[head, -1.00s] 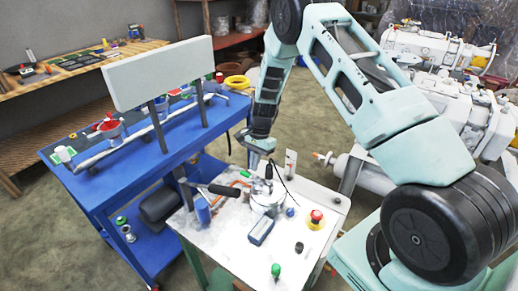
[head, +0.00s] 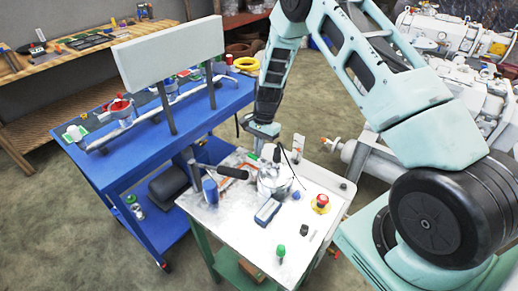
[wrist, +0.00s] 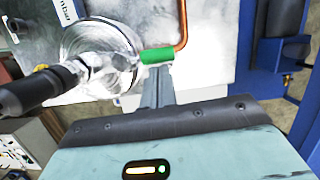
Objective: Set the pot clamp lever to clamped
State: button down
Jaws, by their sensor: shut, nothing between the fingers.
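The glass-and-metal pot (head: 274,184) stands on the white table, and its clear rounded body shows in the wrist view (wrist: 98,55). A small green grip (head: 253,157) juts from the pot's side; it also appears in the wrist view (wrist: 157,56). A black-handled bar (head: 232,172) points left from the pot; its dark end looms large in the wrist view (wrist: 25,93). I cannot tell which of these is the clamp lever. My gripper (wrist: 157,76) is shut and empty, its tips close beside the green grip; contact is unclear. The head view shows my gripper (head: 264,132) above the pot's far side.
The white table (head: 235,215) carries a blue meter (head: 267,211), a blue cylinder (head: 210,191), a red-yellow button (head: 321,203) and a green-topped knob (head: 280,251). A copper-coloured tube (wrist: 182,25) runs beside the green grip. A blue bench (head: 105,175) stands left; pale machinery stands right.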

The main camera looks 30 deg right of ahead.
jog(key=shift+a+n+b, duration=0.3)
jog(key=shift+a+n, duration=0.05)
jog(key=shift+n, duration=0.25)
jog(key=n, duration=0.1)
jog(key=a+n+g+b, duration=0.1)
jog(key=n, duration=0.1)
jog(key=shift+a+h, duration=0.25)
jog(key=shift+h, duration=0.05)
jog(key=n, duration=0.1)
jog(key=a+n+b, duration=0.1)
jog(key=n, duration=0.1)
jog(key=s+n+h, duration=0.1)
jog(key=n, duration=0.1)
jog(key=shift+a, duration=0.35)
jog(key=n, duration=0.2)
jog(key=s+a+n+h+b, duration=0.1)
jog(key=n, duration=0.1)
jog(key=shift+s+a+g, duration=0.2)
jog(key=shift+g, duration=0.2)
jog(key=shift+s+a+n+h, duration=0.15)
jog(key=shift+s+n+h, duration=0.2)
jog(key=shift+n, duration=0.75)
jog(key=shift+s+a+n+h, duration=0.2)
jog(key=shift+s+n, duration=0.25)
jog(key=shift+n, duration=0.65)
jog(key=shift+d, duration=0.1)
jog(key=b+v, duration=0.3)
jog(key=v, duration=1.4)
jog(key=shift+s+r, duration=0.25)
jog(key=shift+r, duration=0.05)
